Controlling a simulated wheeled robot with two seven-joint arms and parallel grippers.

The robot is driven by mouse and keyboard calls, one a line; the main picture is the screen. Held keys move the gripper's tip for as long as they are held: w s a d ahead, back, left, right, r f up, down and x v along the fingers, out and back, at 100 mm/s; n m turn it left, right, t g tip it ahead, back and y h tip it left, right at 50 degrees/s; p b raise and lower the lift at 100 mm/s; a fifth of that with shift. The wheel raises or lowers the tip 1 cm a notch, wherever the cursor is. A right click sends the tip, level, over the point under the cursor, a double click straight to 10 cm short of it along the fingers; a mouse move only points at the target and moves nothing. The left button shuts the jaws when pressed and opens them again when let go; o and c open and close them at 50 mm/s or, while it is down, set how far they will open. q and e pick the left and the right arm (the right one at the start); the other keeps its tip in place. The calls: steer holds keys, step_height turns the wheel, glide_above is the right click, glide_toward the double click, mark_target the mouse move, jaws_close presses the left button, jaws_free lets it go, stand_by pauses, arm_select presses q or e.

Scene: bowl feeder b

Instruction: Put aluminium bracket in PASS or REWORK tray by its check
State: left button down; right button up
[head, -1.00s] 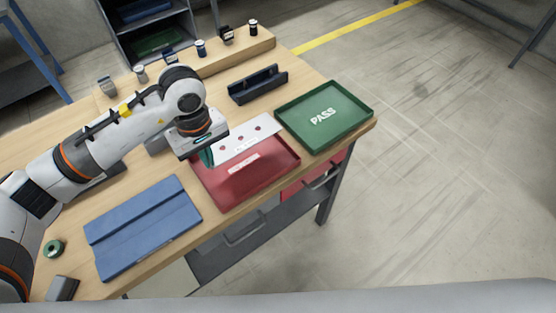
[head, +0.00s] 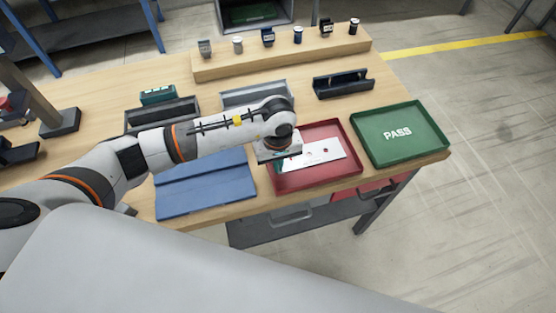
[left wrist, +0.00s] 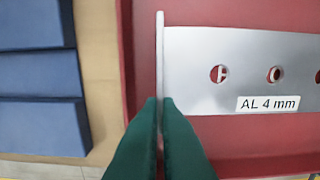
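The aluminium bracket (head: 325,153) is a silvery plate with holes and an upright flange. In the left wrist view the bracket (left wrist: 228,85) bears the label "AL 4 mm". My left gripper (left wrist: 159,104) is shut on the flange, its green fingertips on both sides. In the head view the left gripper (head: 278,158) is at the left side of the red tray (head: 343,176), and the bracket is within the tray's outline. I cannot tell whether it touches the floor. The tray's lettering is hidden. The green PASS tray (head: 422,148) is empty, to the right. My right gripper is out of view.
A blue mat (head: 205,185) lies left of the red tray. Behind stand a dark bin (head: 128,122), a grey bin (head: 226,101) and a black holder (head: 343,84). A wooden ledge (head: 285,63) with several small items runs along the back. The table ends just beyond the trays.

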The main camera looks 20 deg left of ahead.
arm_select(q)
steer(key=shift+f+b, duration=0.25)
steer(key=shift+b, duration=0.15)
steer(key=c, duration=1.6)
jaws_free()
steer(key=shift+c, duration=0.2)
steer(key=shift+r, duration=0.1)
steer(key=shift+r+p, duration=0.4)
steer(key=shift+p, duration=0.1)
step_height(320, 180, up, 12)
steer(key=b, duration=0.4)
steer(key=shift+f, duration=0.2)
